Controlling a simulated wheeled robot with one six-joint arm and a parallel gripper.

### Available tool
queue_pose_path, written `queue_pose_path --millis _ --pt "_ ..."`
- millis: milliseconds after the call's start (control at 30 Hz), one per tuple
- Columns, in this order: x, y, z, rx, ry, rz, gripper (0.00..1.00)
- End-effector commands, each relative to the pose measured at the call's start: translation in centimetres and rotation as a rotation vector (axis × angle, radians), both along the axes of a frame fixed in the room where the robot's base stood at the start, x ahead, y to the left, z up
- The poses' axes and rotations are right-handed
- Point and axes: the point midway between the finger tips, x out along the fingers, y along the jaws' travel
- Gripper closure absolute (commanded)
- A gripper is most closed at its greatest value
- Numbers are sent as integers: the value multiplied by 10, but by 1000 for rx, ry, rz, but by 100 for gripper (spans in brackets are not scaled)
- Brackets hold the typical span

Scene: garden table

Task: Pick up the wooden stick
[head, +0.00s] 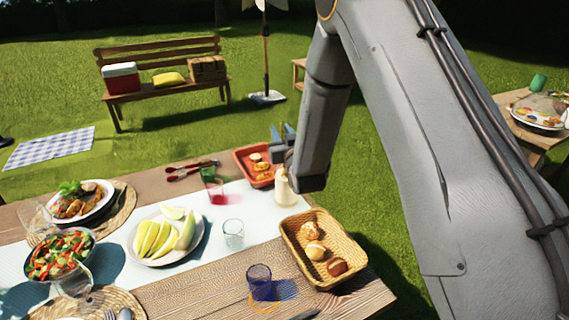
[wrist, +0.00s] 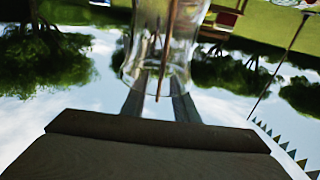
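The wooden stick (wrist: 164,62) is thin and brown. In the wrist view it stands slightly slanted in a clear glass (wrist: 131,58), its near end sticking out past the rim towards me. My gripper (wrist: 158,82) is open, one finger on each side of the stick's near end, with a gap on both sides. The fingertips overlap the glass in the picture; I cannot tell whether they touch it. In the head view my gripper (head: 283,134) is at the table's far edge, near a red tray (head: 240,163). I cannot make out the stick or glass there.
A cream bottle (head: 285,190) stands just below my wrist. A bread basket (head: 355,243), a blue cup (head: 260,282), a red drink (head: 215,190) and a clear glass (head: 233,234) are nearby. Bare wood (head: 215,287) shows in front.

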Motion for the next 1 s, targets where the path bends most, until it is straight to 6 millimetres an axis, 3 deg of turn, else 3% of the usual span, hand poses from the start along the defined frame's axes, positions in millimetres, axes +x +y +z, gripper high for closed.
queue_pose_path --millis 233,400,1000 --pt "2 -1 0 0 1 -1 73" --pt "1 -1 0 0 1 -1 100" --pt "2 -1 7 0 -1 -1 100"
